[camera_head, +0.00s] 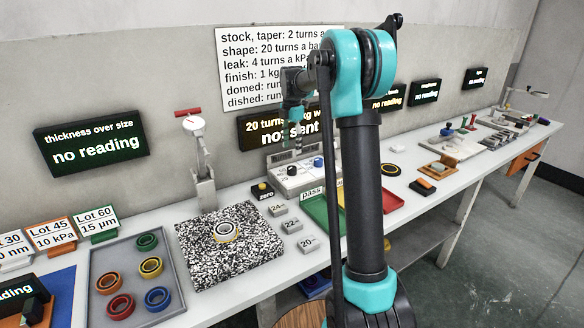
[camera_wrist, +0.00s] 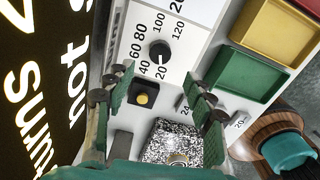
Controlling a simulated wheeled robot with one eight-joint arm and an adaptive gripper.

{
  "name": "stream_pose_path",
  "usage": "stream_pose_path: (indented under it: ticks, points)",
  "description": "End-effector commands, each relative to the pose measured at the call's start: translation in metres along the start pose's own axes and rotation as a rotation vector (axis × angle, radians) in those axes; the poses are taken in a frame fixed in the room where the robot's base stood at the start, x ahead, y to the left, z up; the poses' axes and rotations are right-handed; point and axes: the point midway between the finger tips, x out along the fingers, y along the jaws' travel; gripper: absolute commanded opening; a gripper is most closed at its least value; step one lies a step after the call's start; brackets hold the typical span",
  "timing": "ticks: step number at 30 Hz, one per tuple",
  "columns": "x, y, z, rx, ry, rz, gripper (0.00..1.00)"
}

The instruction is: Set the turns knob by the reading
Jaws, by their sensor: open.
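The white control box (camera_head: 287,184) stands at the back of the bench, with a black knob (camera_head: 291,170) and a blue knob (camera_head: 318,162). In the wrist view a black knob (camera_wrist: 160,52) sits on a scale marked 20 to 120; its exact setting is unclear. My gripper (camera_head: 298,142) is above the box, pointing down. In the wrist view my gripper (camera_wrist: 158,76) is open and empty, fingers either side of the knob's line, apart from it. The thickness display (camera_head: 92,144) reads "no reading". The turns display (camera_head: 250,131) shows "20 turns" and "not sent", partly hidden by my arm.
A wall sheet (camera_head: 262,60) lists turns rules, partly covered. A ring (camera_head: 227,230) lies on the speckled plate (camera_head: 190,262) below the gauge (camera_head: 203,165). The yellow-button zero box (camera_head: 262,189) stands left of the control box. Green (camera_head: 318,212) and red trays stand right.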

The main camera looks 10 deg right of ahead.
Motion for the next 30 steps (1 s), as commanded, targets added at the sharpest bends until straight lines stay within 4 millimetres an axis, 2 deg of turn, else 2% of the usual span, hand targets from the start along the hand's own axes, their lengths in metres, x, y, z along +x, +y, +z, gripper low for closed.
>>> stream_pose_path:
  ticks: [3,9,15,21,28,30]
  points:
    - [0.025,0.000,0.000,0.000,0.000,0.000,0.54]
    - [0.063,0.000,0.000,0.001,0.000,0.000,0.54]
    - [0.089,0.000,0.000,0.001,0.000,0.000,0.54]
    - [0.099,0.000,0.000,0.001,0.000,0.000,0.54]
    - [0.099,0.000,0.000,0.001,0.000,0.000,0.54]
    - [0.099,0.000,0.000,0.001,0.000,0.000,0.48]
